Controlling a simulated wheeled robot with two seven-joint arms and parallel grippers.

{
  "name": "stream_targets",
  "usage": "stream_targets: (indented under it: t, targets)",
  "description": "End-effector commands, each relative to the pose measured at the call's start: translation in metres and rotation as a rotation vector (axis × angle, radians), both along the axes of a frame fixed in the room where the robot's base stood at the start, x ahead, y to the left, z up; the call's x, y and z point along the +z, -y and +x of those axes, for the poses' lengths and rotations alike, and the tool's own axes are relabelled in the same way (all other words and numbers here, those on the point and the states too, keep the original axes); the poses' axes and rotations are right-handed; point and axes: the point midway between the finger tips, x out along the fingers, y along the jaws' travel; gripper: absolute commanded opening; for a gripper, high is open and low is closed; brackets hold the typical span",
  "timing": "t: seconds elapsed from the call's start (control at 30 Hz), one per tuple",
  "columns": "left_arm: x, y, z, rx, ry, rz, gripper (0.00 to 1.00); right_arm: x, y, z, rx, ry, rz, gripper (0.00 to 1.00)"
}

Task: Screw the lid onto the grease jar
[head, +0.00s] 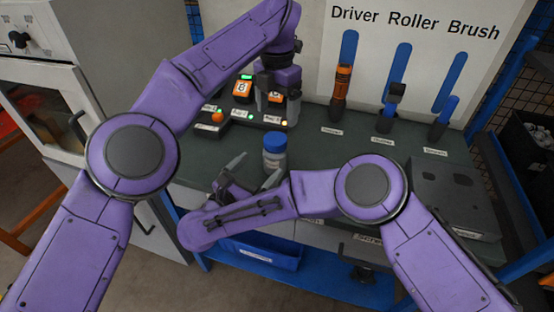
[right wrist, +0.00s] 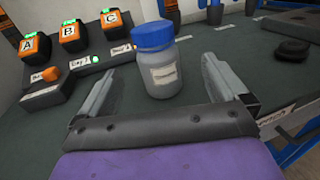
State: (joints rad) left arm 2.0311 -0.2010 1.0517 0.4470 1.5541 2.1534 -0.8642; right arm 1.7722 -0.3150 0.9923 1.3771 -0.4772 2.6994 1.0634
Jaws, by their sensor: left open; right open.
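The grease jar (head: 273,161) is a small grey-white jar with a pale label, upright on the dark green bench. A blue lid (head: 275,140) sits on its top; I cannot tell how tightly. In the right wrist view the jar (right wrist: 165,78) and lid (right wrist: 153,36) stand between and just beyond the finger tips. My right gripper (head: 262,164) is open, low at the jar, with its fingers either side of it; it also shows in the right wrist view (right wrist: 158,72). My left gripper (head: 278,112) is open and empty, pointing down above and behind the jar.
Battery units (right wrist: 72,35) marked A, B and C stand at the back left with lit buttons. A driver (head: 341,88), roller (head: 389,108) and brush (head: 443,118) stand at the back right. A grey block (head: 455,190) is at the right. A blue bin (head: 260,252) hangs below the bench front.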

Motion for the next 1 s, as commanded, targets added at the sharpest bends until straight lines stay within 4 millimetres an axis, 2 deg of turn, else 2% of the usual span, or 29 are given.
stream_targets:
  t: [0.23, 0.7, 0.83, 1.0]
  targets:
    - [-0.002, -0.003, 0.001, 0.003, -0.003, 0.001, 0.84, -0.001, 0.002, 0.007, 0.001, -0.003, 0.002, 1.00]
    - [-0.002, -0.001, 0.000, 0.000, -0.003, 0.003, 0.84, -0.001, 0.049, 0.076, -0.003, -0.003, 0.002, 1.00]
    - [-0.002, -0.001, 0.000, -0.001, -0.003, 0.003, 0.84, 0.000, 0.055, 0.086, -0.001, -0.002, 0.000, 1.00]
    - [-0.002, -0.001, 0.000, -0.002, -0.004, 0.003, 0.84, 0.000, 0.058, 0.090, 0.000, -0.002, -0.001, 1.00]
